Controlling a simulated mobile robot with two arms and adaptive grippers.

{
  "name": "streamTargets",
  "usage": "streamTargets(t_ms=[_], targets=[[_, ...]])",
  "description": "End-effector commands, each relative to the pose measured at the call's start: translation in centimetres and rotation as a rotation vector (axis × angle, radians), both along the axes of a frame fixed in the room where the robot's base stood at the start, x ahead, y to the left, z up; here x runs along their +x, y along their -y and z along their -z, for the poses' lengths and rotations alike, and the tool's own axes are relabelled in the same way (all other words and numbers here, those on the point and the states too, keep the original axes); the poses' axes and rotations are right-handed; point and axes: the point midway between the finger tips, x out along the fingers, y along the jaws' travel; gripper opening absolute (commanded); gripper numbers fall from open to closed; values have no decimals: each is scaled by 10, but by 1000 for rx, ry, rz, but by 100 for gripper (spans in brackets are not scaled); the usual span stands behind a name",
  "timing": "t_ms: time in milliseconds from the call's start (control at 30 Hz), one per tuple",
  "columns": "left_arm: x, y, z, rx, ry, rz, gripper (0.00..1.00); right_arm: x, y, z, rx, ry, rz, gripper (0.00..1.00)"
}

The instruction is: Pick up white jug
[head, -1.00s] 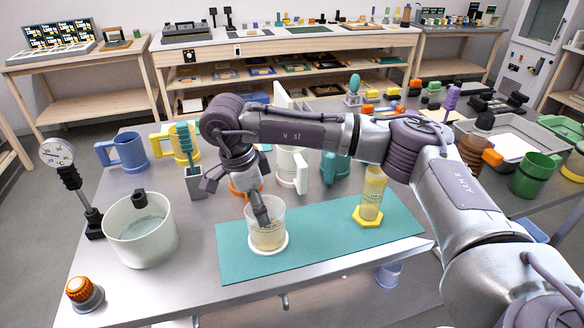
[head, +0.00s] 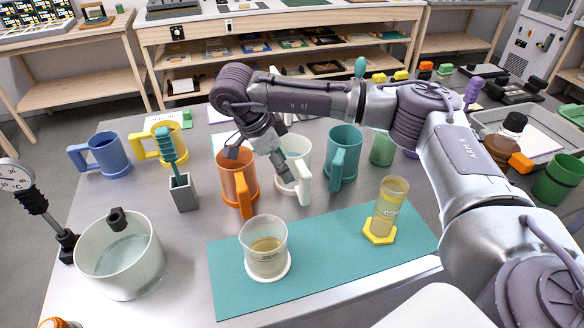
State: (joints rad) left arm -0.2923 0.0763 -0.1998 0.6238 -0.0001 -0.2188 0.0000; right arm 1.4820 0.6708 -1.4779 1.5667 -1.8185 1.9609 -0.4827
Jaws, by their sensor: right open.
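The white jug (head: 298,150) stands upright on the metal table, behind the teal mat, between an orange jug and a teal jug. Its handle (head: 303,182) points toward me. My right gripper (head: 262,164) reaches down from above at the white jug's left side, between it and the orange jug. It is open, with one finger in front of the white jug's rim and left wall, hiding part of them. I cannot tell whether that finger touches the jug. My left gripper is not in view.
The orange jug (head: 238,178) and teal jug (head: 343,155) stand close on either side. A beaker of liquid (head: 266,242) and a measuring cylinder (head: 389,205) stand on the teal mat (head: 330,270). A grey holder with a brush (head: 183,192) is at left.

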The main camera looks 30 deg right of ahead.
Motion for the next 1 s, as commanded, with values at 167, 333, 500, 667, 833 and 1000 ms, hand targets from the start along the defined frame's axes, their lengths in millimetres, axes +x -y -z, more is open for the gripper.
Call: streamTargets(t_ms=[167, 333, 500, 667, 833, 1000], targets=[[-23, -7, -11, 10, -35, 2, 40, -4, 14, 30, -1, -3, 2, 58], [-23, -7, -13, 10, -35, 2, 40, -4, 20, 46, -1, 0, 1, 58], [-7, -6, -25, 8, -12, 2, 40, -6, 27, 56, -1, -4, 2, 58], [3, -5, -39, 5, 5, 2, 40, -6, 39, 79, -1, -3, 2, 58], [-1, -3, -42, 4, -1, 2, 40, -7, 44, 93, 0, -1, 1, 58], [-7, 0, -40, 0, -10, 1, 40, -7, 44, 95, 0, 1, 1, 58]])
